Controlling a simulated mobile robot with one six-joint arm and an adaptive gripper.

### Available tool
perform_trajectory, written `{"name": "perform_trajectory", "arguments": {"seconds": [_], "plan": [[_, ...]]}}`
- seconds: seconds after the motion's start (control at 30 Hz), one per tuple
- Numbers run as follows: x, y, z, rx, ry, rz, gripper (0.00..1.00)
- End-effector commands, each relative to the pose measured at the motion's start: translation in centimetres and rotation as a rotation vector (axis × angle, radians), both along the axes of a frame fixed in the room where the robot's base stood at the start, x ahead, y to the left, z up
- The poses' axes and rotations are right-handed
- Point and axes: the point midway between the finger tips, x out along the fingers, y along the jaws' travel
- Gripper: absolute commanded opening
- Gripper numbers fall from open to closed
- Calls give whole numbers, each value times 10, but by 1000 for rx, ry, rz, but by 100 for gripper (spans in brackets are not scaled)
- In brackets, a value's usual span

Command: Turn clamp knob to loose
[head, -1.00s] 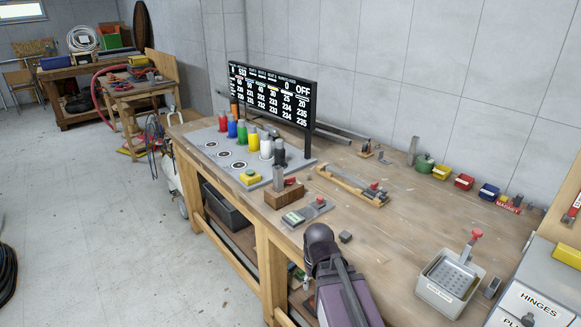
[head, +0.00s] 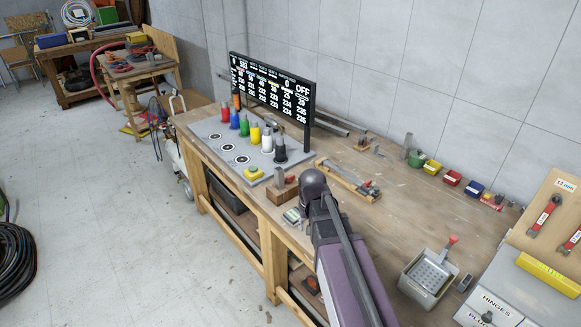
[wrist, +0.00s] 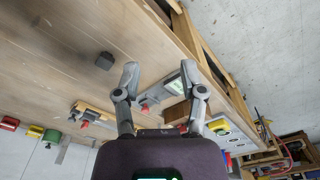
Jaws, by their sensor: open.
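A wooden fixture (head: 345,178) with a dark clamp-like part and a red knob (head: 367,184) lies mid-bench. It also shows in the wrist view (wrist: 92,112), left of my gripper. A small grey device with a pale green display (head: 292,215) sits nearer the bench's front edge; my arm partly covers it in the head view. In the wrist view the device (wrist: 160,93) lies beyond and between my fingers, with a small red part by it. I cannot tell which red part is the clamp knob. My gripper (wrist: 159,76) is open and empty, apart from everything.
A wooden block with a metal upright (head: 281,190) stands beside the device. A grey tray (head: 428,275) and small coloured bins (head: 452,178) are to the right. The central benchtop is mostly clear.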

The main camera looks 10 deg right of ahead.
Motion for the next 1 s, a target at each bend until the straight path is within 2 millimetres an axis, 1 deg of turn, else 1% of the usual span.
{"name": "perform_trajectory", "arguments": {"seconds": [0.03,0.07,0.1,0.27,0.3,0.43,0.8,0.9,1.0], "plan": [[22,0,18,1,0,-28,53],[33,0,24,3,1,-51,53],[50,0,31,5,2,-85,53],[111,-1,42,11,9,-228,53],[126,-1,43,13,11,-264,53],[174,-2,46,16,19,-380,53],[308,-4,47,24,39,-707,53],[337,-4,48,24,43,-782,53],[357,-5,47,24,47,-839,53]]}}
